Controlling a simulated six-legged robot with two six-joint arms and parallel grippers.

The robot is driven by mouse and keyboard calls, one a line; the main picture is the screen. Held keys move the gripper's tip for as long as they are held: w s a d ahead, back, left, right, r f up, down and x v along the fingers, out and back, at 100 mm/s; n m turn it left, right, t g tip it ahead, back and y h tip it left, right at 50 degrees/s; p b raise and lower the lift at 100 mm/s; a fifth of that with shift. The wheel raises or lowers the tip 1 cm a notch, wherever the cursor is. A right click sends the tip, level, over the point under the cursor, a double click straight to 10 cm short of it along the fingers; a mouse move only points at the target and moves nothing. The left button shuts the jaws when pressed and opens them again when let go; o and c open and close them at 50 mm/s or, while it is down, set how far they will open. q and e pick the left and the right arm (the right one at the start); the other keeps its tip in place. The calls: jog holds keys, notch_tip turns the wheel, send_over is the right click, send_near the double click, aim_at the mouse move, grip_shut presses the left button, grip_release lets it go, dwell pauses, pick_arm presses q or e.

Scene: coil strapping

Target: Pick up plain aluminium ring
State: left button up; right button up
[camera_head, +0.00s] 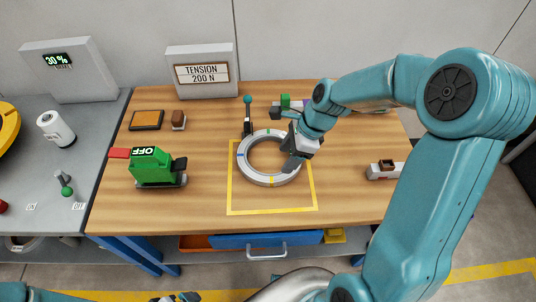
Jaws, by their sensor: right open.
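A pale grey metal ring (251,172) with small coloured marks lies flat on the wooden bench, inside a yellow taped square. My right gripper (290,152) is open at the ring's right side. Its fingers overlap the ring's right rim in the picture and hide part of it. I cannot tell whether they touch the ring. Part of my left gripper (176,297) shows at the bottom edge, well below the bench front and away from the ring; its jaws are too cut off to read.
A green tool (152,167) marked OFF stands left of the square. A dark upright post (247,118) stands just behind the ring. A tension sign (202,74) is at the back. A pale block (384,170) lies to the right. The front right bench top is clear.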

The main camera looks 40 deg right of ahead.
aim_at(271, 177)
jog(key=x, duration=0.3)
jog(key=shift+s+f, duration=0.1)
jog(key=shift+a+f, duration=0.35)
jog(key=shift+f, duration=0.05)
jog(key=x, duration=0.5)
jog(key=shift+s+a+b, duration=0.15)
jog(key=shift+a+b, duration=0.05)
jog(key=shift+b, duration=0.15)
grip_shut()
jog(key=shift+r, duration=0.1)
